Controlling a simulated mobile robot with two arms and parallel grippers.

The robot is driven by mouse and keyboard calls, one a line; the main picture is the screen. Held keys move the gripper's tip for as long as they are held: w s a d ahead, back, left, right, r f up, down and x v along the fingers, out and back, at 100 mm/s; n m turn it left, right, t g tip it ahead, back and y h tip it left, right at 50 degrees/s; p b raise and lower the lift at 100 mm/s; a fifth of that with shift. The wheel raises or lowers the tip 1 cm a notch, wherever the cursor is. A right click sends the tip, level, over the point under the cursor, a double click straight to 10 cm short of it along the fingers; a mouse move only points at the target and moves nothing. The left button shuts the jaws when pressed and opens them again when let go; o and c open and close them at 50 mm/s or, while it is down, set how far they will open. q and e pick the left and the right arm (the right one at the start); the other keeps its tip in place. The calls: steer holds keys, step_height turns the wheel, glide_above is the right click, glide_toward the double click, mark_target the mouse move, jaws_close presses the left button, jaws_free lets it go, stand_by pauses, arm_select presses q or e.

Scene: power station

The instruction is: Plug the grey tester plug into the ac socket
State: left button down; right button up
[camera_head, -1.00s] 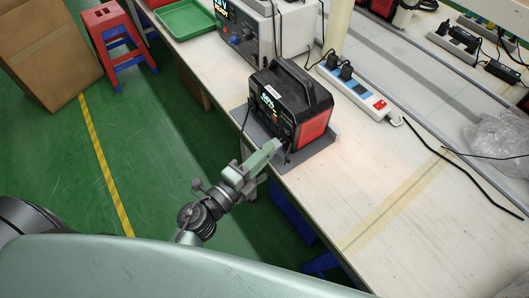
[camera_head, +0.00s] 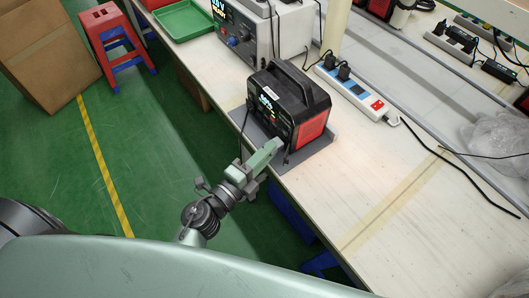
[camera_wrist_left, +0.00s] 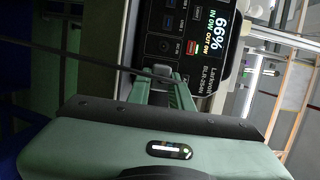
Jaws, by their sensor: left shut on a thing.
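The black power station (camera_head: 290,105) with red side panels stands on a grey mat (camera_head: 318,147) at the table's front edge. In the wrist view the fingers (camera_wrist_left: 163,88) reach toward the panel. The ac socket cannot be made out. My right gripper is out of view.
A black cable (camera_wrist_left: 85,60) crosses in front of the fingers in the wrist view. A white power strip (camera_head: 352,90) with black plugs lies behind the station, and a grey instrument (camera_head: 262,28) stands at its back left. The table's right front (camera_head: 365,190) is clear.

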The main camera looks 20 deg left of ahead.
arm_select(q)
steer(key=shift+w+d, duration=0.2)
stand_by(0.6)
steer(key=c, duration=1.2)
jaws_free()
steer(key=shift+b+v, duration=0.85)
steer(key=shift+v, duration=3.05)
